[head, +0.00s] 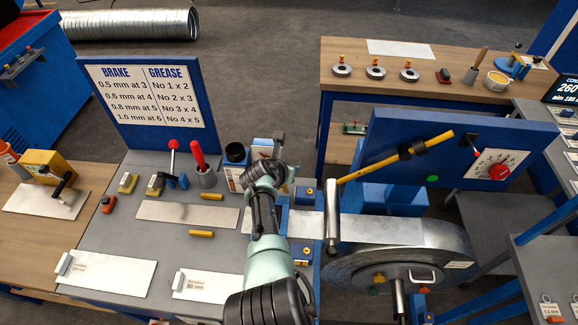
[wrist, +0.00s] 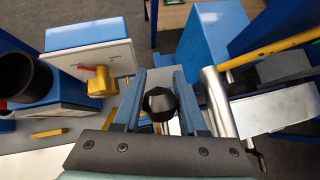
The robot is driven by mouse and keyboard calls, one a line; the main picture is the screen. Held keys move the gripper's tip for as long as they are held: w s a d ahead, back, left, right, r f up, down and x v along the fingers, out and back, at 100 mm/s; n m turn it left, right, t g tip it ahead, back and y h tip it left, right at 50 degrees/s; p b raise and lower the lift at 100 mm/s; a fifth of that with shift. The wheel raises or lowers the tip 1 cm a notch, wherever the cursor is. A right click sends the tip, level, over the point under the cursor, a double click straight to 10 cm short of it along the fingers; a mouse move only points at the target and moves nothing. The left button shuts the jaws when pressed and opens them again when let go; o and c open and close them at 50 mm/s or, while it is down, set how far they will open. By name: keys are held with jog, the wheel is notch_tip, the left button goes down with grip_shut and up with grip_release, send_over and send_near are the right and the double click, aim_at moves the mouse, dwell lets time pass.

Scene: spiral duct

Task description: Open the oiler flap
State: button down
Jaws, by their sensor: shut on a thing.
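In the wrist view my gripper (wrist: 160,98) has its two blue-grey fingers on either side of a dark faceted knob (wrist: 160,104) and is shut on it. What the knob is fixed to lies mostly hidden below it, so I cannot tell how far any flap stands open. In the head view my wrist covers the fingertips and the knob, beside the strip feed at the middle of the bench. A blue box with a pale face (wrist: 88,55), a brass knob (wrist: 101,82) and a red pointer stands left of my fingers.
A steel roller (head: 332,215) and a yellow-handled lever (head: 395,158) stand close on the right, before the metal strip coil (head: 400,250). A black cup (head: 236,154) and a red-handled tool (head: 198,155) stand left. The grey bench (head: 130,225) has free room at left.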

jog(key=shift+s+f, duration=0.2)
jog(key=shift+f, duration=0.1)
jog(key=c, duration=0.9)
grip_release()
jog(key=o, duration=0.4)
jog(key=shift+w+a, duration=0.1)
jog(key=shift+w, duration=0.1)
jog(key=shift+o, duration=0.2)
jog(key=shift+r, duration=0.1)
jog(key=p+v, duration=0.5)
jog(key=shift+s+r, duration=0.15)
jog(key=shift+r, duration=0.1)
jog(key=p+v, duration=0.1)
jog(key=v, duration=0.6)
jog(key=shift+s, duration=0.2)
jog(key=shift+a, duration=0.1)
